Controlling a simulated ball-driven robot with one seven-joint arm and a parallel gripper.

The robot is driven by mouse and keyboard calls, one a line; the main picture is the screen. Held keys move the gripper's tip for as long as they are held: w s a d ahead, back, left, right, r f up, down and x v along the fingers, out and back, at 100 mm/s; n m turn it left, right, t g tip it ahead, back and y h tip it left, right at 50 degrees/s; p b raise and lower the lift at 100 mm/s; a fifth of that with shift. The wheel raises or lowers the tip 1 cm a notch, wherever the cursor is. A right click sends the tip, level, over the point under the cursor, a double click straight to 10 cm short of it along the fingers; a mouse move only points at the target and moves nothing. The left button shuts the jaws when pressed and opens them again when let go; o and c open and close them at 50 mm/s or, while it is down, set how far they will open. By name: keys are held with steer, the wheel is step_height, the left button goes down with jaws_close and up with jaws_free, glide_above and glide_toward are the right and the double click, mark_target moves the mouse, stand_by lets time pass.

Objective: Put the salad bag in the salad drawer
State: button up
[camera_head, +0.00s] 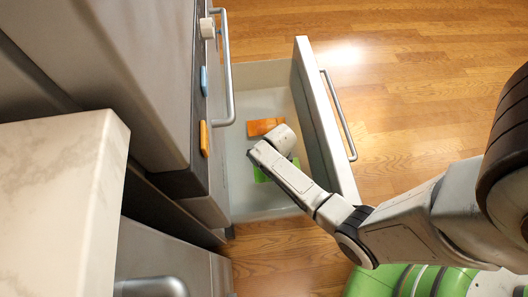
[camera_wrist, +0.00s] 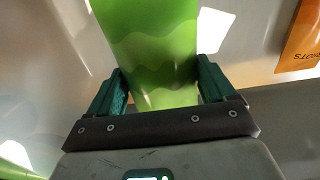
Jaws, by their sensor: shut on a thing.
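The salad bag is a bright green packet with wavy darker bands. It fills the top middle of the wrist view (camera_wrist: 150,40), and a green strip of it shows below my arm in the head view (camera_head: 262,174). My gripper (camera_wrist: 160,85) is shut on it, one dark green finger at each side. The salad drawer (camera_head: 322,125) is a white drawer, pulled open. In the head view my wrist and the bag are over or inside it; the wrist hides the fingers. I cannot tell whether the bag touches the drawer floor.
An orange packet (camera_head: 264,126) lies in the drawer beyond my wrist; it also shows at the right of the wrist view (camera_wrist: 301,35). The fridge front with a handle (camera_head: 228,70) stands left of the drawer. A marble counter (camera_head: 60,190) is at lower left.

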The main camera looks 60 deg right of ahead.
step_height(320, 180, down, 8)
steer(key=b, duration=0.4)
steer(key=shift+r, duration=0.25)
steer(key=shift+f, duration=0.15)
steer(key=o, duration=1)
steer(key=shift+o, duration=0.2)
